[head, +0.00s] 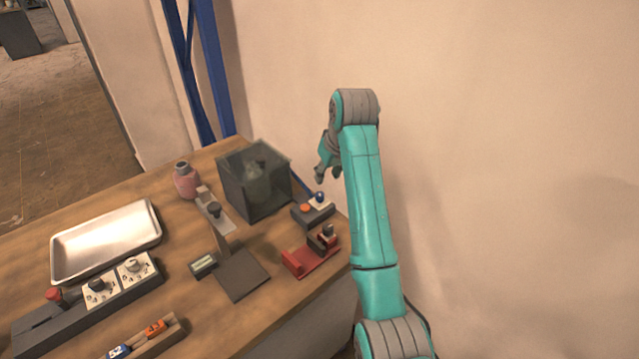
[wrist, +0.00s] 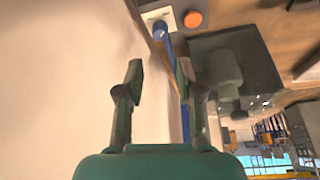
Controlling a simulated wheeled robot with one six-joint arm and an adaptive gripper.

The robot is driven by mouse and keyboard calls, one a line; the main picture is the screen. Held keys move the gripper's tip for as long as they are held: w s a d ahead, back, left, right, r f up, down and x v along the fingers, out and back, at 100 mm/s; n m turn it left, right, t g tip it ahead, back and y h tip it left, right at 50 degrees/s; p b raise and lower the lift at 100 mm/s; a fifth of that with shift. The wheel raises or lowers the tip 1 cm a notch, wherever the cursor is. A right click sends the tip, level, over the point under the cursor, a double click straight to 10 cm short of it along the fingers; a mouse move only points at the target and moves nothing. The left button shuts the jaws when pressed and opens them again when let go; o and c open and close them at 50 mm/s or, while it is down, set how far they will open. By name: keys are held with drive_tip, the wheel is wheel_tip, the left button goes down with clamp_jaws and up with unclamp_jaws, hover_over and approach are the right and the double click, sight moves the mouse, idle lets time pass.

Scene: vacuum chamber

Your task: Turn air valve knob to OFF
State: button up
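The air valve knob is not certain from these frames. Two dark knobs on white dial plates, a left one (head: 97,285) and a right one (head: 131,264), sit on a dark control strip (head: 70,318) at the front left of the table. A small dark box (head: 312,214) at the right has an orange button (head: 305,208) and a blue knob (head: 319,196) on a white plate. Dial markings are too small to read. My gripper (head: 325,172) is above and behind this small box. In the wrist view my gripper (wrist: 160,80) is open and empty, its fingers apart.
A clear dark chamber (head: 238,180) holds a bottle shape, close to my gripper's left. A red device (head: 312,258), a stand with a dark base (head: 242,274), a pink bottle (head: 185,180) and a metal tray (head: 105,238) share the table. A wall rises behind my arm.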

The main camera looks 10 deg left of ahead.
sight(320, 194)
drive_tip(key=x, duration=1)
drive_tip(key=shift+a+f, duration=0.15)
drive_tip(key=shift+f, duration=0.1)
clamp_jaws()
